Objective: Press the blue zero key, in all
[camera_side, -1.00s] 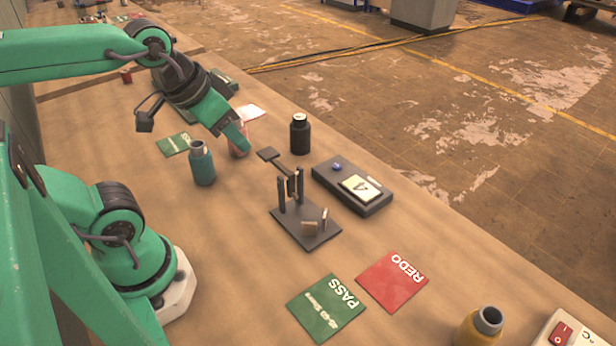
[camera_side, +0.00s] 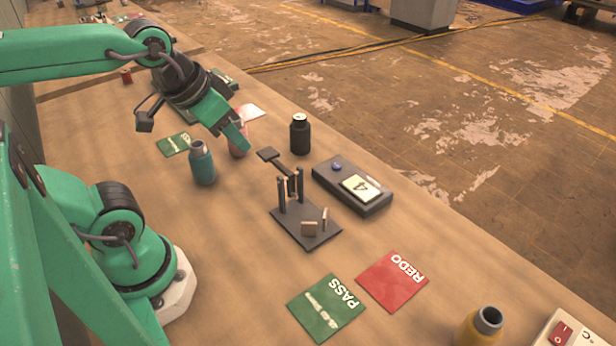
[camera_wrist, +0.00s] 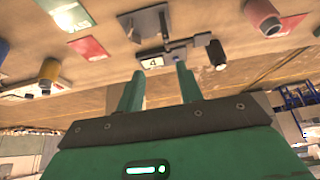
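The blue zero key (camera_side: 337,166) is a small round button on top of a dark box (camera_side: 326,180). A pale display (camera_side: 361,188) on that box reads what looks like a 4, and it also shows in the wrist view (camera_wrist: 153,62). My gripper (camera_side: 245,147) is left of the box in the side view, apart from the key. In the wrist view my gripper (camera_wrist: 158,80) shows two green fingers spread apart with nothing between them.
A dark stand (camera_side: 306,236) with posts and a flat-ended lever (camera_side: 268,154) is beside the box. A black bottle (camera_side: 300,136), teal bottle (camera_side: 202,165) and pink container (camera_side: 238,146) stand around my gripper. Green PASS (camera_side: 327,308) and red REDO (camera_side: 392,281) cards lie in front.

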